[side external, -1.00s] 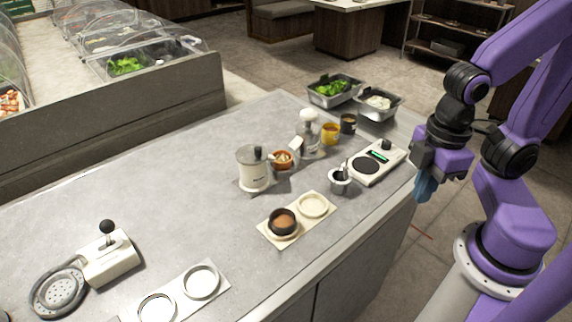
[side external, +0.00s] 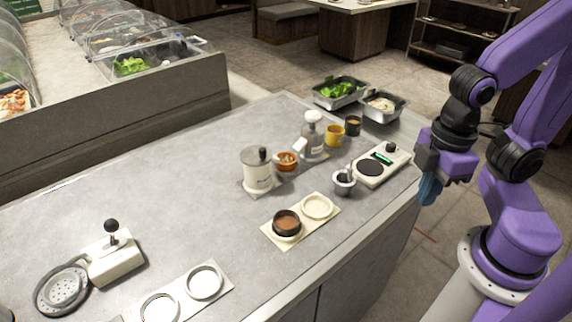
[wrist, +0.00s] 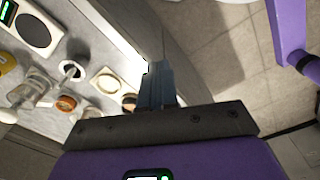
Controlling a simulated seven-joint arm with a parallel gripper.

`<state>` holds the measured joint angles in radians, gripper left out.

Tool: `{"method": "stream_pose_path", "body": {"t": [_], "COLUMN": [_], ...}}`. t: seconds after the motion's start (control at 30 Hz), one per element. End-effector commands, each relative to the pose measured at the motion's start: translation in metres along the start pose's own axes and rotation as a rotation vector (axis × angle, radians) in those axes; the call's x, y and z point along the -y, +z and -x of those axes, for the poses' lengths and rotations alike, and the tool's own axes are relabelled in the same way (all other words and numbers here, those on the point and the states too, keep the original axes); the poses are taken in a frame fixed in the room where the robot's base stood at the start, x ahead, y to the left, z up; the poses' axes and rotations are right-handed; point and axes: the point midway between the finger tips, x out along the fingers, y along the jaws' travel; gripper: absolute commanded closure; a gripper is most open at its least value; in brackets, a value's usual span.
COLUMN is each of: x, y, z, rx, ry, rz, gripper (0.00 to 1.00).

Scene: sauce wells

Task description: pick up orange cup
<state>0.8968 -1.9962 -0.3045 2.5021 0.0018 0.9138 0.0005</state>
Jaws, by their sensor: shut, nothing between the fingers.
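A small orange cup (side external: 286,161) with pale contents stands on the grey counter beside the white grinder-like pot; it also shows at the left of the wrist view (wrist: 66,103). A separate yellow-orange mug (side external: 335,135) stands farther back and right, partly cut off at the wrist view's left edge (wrist: 6,63). My gripper (side external: 430,190) is off the counter's right edge, well away from both. Its bluish fingers are together and empty, and they also show in the wrist view (wrist: 155,82).
The white pot (side external: 257,172) and a glass dispenser (side external: 313,138) flank the orange cup. A mortar (side external: 344,183), a scale (side external: 382,165) and a two-well holder (side external: 296,226) with a brown-filled bowl (side external: 286,223) lie toward my arm. The counter's left middle is clear.

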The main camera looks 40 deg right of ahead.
Motion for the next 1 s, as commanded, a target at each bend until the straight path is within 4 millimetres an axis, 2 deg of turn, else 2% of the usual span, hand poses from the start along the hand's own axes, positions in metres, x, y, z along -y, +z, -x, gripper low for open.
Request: {"method": "stream_pose_path", "body": {"t": [0.07, 0.3, 0.33, 0.37, 0.63, 0.73, 0.87, 1.0], "x": [0.0, 0.0, 0.0, 0.0, 0.0, -0.005, -0.022, -0.054], "y": [0.0, 0.0, 0.0, 0.0, -0.001, -0.009, -0.036, -0.077], "z": [0.0, 0.0, 0.0, 0.0, 0.0, 0.003, 0.009, 0.018], "rx": [0.0, 0.0, 0.0, 0.0, 0.0, 0.001, 0.003, 0.008], "ry": [0.0, 0.0, 0.0, 0.0, 0.0, 0.001, 0.002, 0.004], "rz": [0.0, 0.0, 0.0, 0.0, 0.001, 0.02, 0.095, 0.221], "gripper": [1.0, 0.22, 0.12, 0.08, 0.08, 0.08, 0.08, 0.08]}}
